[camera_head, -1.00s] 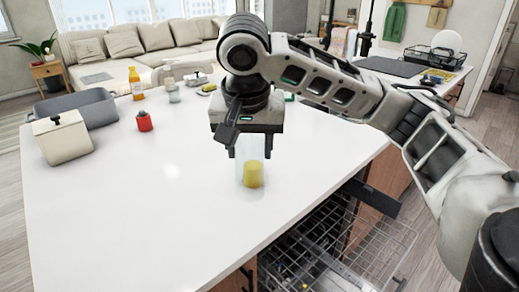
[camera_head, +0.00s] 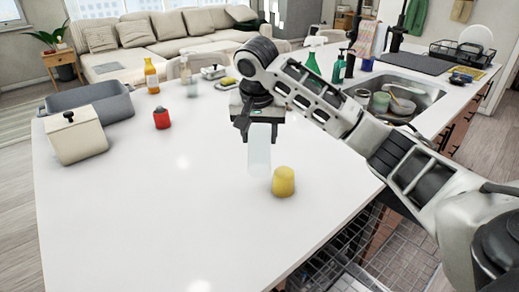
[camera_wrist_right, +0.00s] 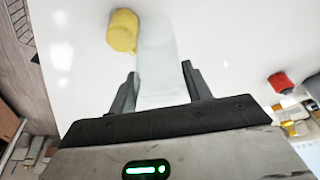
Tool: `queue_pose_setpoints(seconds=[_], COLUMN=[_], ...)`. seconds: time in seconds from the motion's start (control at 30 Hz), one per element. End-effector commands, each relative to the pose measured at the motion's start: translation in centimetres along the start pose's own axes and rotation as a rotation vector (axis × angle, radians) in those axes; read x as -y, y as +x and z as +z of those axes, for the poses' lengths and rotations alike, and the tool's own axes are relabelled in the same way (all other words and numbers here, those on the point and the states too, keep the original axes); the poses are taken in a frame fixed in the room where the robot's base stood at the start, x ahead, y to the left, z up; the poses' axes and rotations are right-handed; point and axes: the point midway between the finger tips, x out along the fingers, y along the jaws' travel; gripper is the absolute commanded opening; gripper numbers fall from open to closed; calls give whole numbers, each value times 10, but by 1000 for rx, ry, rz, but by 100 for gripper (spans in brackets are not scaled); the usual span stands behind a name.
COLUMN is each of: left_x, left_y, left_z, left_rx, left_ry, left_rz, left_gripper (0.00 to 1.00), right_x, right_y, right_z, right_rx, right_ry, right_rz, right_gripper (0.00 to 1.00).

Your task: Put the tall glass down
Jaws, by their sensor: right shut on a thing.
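The tall glass (camera_head: 259,152) is clear and upright in the head view, hanging down from my right gripper (camera_head: 259,122). My right gripper is shut on its upper part. In the right wrist view the glass (camera_wrist_right: 158,55) lies between the two fingers of the gripper (camera_wrist_right: 160,82). Whether its base touches the white countertop (camera_head: 150,215) or is slightly above it, I cannot tell. My left gripper is not in view.
A red jar (camera_head: 162,119), a cream lidded box (camera_head: 76,136), a grey tub (camera_head: 107,97) and a yellow bottle (camera_head: 151,76) stand at the left and back. A sink (camera_head: 405,92) lies at right; an open dishwasher rack (camera_head: 335,255) is below the front edge. The front-left countertop is clear.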

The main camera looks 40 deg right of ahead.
Motion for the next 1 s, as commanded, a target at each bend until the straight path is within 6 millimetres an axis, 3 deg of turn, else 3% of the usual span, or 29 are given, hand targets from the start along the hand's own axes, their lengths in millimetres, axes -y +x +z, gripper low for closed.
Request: queue_pose_setpoints(seconds=[0.1, 0.37, 0.53, 0.97, 1.0], left_x=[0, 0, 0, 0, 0], left_y=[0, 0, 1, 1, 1], left_z=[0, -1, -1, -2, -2], left_rx=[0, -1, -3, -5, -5], left_ry=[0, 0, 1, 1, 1], left_rz=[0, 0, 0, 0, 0], left_gripper=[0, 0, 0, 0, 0], right_x=[1, 4, 3, 4, 4], right_y=[20, 42, 66, 73, 74], right_z=[-9, -18, -11, -8, -8], right_rx=[-2, -2, -2, -2, -2], right_ry=[2, 1, 0, 1, 0], right_rz=[1, -2, 0, -3, -2], right_gripper=[21, 21, 21, 21, 55])
